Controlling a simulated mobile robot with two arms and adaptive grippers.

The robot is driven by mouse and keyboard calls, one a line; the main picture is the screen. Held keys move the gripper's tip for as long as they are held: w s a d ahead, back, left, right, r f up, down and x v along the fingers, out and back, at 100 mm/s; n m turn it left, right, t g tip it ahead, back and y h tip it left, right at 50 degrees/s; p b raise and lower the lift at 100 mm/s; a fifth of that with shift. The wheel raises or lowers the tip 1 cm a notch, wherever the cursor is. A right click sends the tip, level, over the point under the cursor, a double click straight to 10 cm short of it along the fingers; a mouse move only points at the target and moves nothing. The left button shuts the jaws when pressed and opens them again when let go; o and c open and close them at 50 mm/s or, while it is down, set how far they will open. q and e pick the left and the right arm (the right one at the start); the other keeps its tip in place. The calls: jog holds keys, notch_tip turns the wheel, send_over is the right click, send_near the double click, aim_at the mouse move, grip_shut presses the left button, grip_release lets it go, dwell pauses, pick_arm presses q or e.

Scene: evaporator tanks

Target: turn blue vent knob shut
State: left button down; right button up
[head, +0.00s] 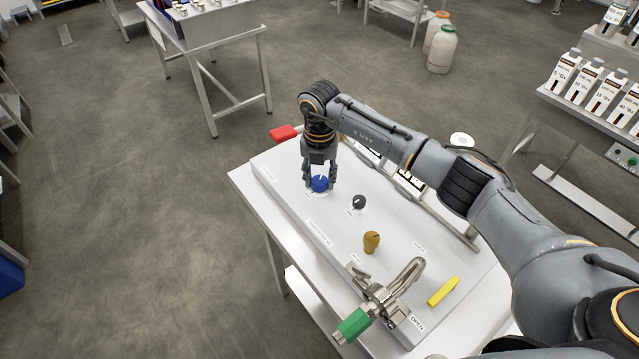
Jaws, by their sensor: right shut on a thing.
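The blue vent knob (320,184) sits near the far left part of the white panel (285,165). My right gripper (320,182) points down over it, with its fingers on either side of the knob, shut on it. The fingers and wrist hide part of the knob's far side, and I cannot read its mark clearly. My left gripper is not in view.
A black knob (358,203), a brown knob (371,242), a metal valve with a green handle (354,325) and a yellow bar (443,290) are on the panel. A red object (283,133) is at its far edge. Open floor lies to the left.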

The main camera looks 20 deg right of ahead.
jog(key=n+b, duration=0.6)
jog(key=n, duration=0.1)
jog(key=shift+w+f+b, duration=0.1)
jog(key=shift+f+b, duration=0.1)
jog(key=shift+b, duration=0.1)
jog(key=n+b, duration=0.3)
jog(key=n, duration=0.1)
jog(key=n+b, duration=0.2)
jog(key=n, duration=0.1)
jog(key=shift+n, duration=0.3)
jog(key=n+b, duration=0.2)
jog(key=n, duration=0.1)
jog(key=shift+r+n, duration=0.1)
jog(key=shift+n, duration=0.2)
jog(key=n+b, duration=0.1)
jog(key=n, duration=0.2)
jog(key=shift+n+b, duration=0.4)
jog(key=n+b, duration=0.1)
jog(key=n, duration=0.2)
jog(key=shift+r, duration=0.1)
jog(key=shift+n, duration=2)
jog(key=o, duration=1.2)
